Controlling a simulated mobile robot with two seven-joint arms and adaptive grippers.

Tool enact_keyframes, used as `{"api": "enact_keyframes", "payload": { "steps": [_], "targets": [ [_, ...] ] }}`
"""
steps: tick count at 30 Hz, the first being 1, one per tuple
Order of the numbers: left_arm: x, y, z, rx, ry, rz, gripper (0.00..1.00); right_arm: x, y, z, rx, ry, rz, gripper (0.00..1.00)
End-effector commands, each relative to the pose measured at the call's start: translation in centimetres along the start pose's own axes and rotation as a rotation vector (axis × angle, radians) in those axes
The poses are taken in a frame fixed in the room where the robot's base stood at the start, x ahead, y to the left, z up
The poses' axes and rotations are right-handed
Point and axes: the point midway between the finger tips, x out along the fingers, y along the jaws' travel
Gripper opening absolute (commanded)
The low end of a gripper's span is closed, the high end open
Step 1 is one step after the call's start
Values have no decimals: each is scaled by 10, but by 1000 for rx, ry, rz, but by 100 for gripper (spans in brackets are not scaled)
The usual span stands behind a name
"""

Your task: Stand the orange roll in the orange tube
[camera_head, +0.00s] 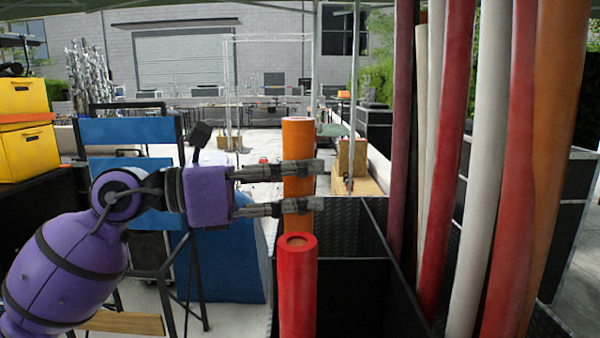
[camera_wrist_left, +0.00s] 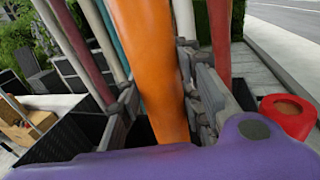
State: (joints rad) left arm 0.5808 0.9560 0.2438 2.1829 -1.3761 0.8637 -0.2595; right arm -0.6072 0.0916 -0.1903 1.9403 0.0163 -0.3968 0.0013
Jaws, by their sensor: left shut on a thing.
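The orange roll (camera_head: 298,151) stands upright between the two dark fingers of my left gripper (camera_head: 279,190), which is shut on it. Its lower end is hidden behind a red tube in the head view. In the left wrist view the orange roll (camera_wrist_left: 152,62) runs down between the fingers (camera_wrist_left: 165,115), and its lower end is hidden by my purple wrist. I cannot tell for sure which thing is the orange tube, or whether the roll's lower end is inside anything. My right gripper is not in view.
The red tube (camera_head: 297,290) with a round top stands just in front of the roll; it also shows in the left wrist view (camera_wrist_left: 288,116). Several tall red, white and orange rolls (camera_head: 497,150) lean at the right. Dark bins lie below. Yellow boxes (camera_head: 25,135) are at the left.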

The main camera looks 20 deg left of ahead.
Motion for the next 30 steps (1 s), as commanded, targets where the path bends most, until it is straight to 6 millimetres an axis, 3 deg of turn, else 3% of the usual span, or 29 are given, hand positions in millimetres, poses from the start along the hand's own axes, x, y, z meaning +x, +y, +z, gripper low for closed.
{"api": "enact_keyframes", "payload": {
  "steps": [30],
  "targets": [
    [0,0,-52,-1,-1,0,0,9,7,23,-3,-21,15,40]
  ]
}}
